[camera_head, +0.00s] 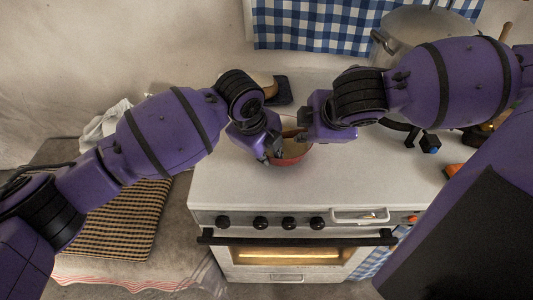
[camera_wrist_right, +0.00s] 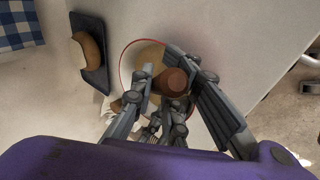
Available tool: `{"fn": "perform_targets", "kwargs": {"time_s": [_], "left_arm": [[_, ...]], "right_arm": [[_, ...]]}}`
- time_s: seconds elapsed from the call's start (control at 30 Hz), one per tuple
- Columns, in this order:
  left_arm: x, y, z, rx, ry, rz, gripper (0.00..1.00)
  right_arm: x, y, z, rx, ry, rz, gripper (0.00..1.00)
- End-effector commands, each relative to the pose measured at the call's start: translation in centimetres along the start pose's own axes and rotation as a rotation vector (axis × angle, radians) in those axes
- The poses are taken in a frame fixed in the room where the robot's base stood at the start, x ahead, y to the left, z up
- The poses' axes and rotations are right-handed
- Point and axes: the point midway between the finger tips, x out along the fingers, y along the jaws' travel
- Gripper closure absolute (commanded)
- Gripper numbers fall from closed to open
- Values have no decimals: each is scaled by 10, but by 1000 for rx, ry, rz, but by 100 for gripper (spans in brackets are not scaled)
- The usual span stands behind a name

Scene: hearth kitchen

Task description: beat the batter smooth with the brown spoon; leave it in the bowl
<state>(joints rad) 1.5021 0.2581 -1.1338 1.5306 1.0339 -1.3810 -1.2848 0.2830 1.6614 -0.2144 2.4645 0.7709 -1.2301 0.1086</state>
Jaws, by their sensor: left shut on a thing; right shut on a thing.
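The red bowl (camera_head: 291,158) stands on the white stove top in the head view, partly hidden by my grippers. In the right wrist view the bowl (camera_wrist_right: 123,62) shows pale tan batter (camera_wrist_right: 150,54) inside. The brown spoon (camera_wrist_right: 173,81) is seen nearly end-on between my right fingers; its lower end is hidden. My right gripper (camera_wrist_right: 172,88) is shut on the spoon, above the bowl; it also shows in the head view (camera_head: 302,128). My left gripper (camera_head: 271,155) is shut at the bowl's left side, on its rim as far as I can see.
A dark board (camera_head: 284,91) with a loaf (camera_head: 263,84) lies behind the bowl. A large pot (camera_head: 405,30) stands at the back right, behind my right arm. A checked cloth (camera_head: 120,215) lies on the lower left counter. The stove top's front (camera_head: 290,190) is clear.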

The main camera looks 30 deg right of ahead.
Motion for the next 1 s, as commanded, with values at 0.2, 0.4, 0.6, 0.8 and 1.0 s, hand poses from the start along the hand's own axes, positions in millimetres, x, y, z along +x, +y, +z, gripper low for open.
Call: {"fn": "perform_targets", "kwargs": {"time_s": [0.2, 0.4, 0.6, 0.8, 1.0], "left_arm": [[1, -2, -10, 14, 18, -4, 100], [1, -2, -10, 14, 18, -4, 100], [1, -2, -10, 14, 18, -3, 100], [1, -2, -10, 14, 18, -3, 100], [1, -1, -10, 14, 19, -3, 100]], "right_arm": [[5, -11, 4, 0, -5, -20, 100], [6, -12, 5, 0, -8, -23, 100], [9, -18, 8, 0, -10, -26, 100], [13, -26, 12, 0, -10, -27, 100], [13, -27, 12, -1, -8, -27, 100]]}}
